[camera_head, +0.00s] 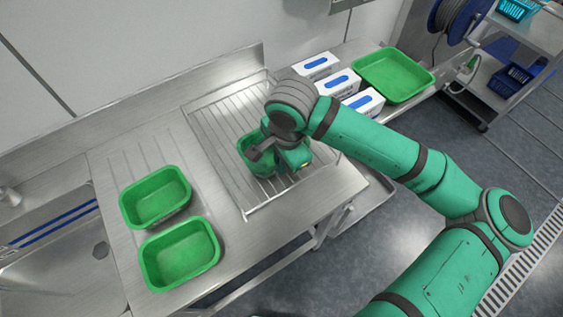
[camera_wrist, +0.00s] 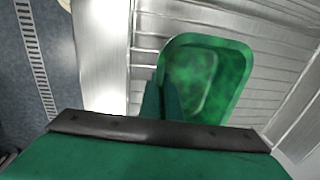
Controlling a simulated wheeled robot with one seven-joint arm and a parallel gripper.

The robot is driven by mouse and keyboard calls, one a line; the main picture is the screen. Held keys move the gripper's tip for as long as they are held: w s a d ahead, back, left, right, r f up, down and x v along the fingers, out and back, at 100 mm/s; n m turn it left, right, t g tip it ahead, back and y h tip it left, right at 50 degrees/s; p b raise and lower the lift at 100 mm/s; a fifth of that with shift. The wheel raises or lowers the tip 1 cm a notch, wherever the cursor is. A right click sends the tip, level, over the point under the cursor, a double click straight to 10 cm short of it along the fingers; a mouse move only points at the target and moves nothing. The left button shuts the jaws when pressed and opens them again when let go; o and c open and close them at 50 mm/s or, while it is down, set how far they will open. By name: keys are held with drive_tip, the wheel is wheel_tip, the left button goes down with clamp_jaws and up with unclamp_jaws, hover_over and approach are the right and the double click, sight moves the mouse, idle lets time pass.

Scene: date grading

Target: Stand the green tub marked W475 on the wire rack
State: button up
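A green tub (camera_head: 254,159) is at the wire rack (camera_head: 215,138), partly hidden behind my gripper. In the wrist view the tub (camera_wrist: 232,80) is seen from above, open side up and empty, over the rack's wires (camera_wrist: 283,50). My gripper (camera_head: 272,152) is at the tub's edge. In the wrist view its two fingers (camera_wrist: 161,88) lie close together on either side of the tub's left wall, seemingly shut on it. Whether the tub's base touches the wires is not clear. No W475 mark can be read in either view.
Two more green tubs, one farther back (camera_head: 156,197) and one nearer (camera_head: 181,254), stand on the steel drainer left of the rack. A sink (camera_head: 50,262) lies far left. White boxes (camera_head: 338,84) and a green tray (camera_head: 393,75) stand right of the rack.

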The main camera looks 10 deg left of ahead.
drive_tip(key=o, duration=0.4)
drive_tip(key=shift+c, duration=0.2)
drive_tip(key=shift+r, duration=0.15)
wheel_tip(320, 180, up, 12)
drive_tip(key=s+d, duration=0.1)
idle(0.5)
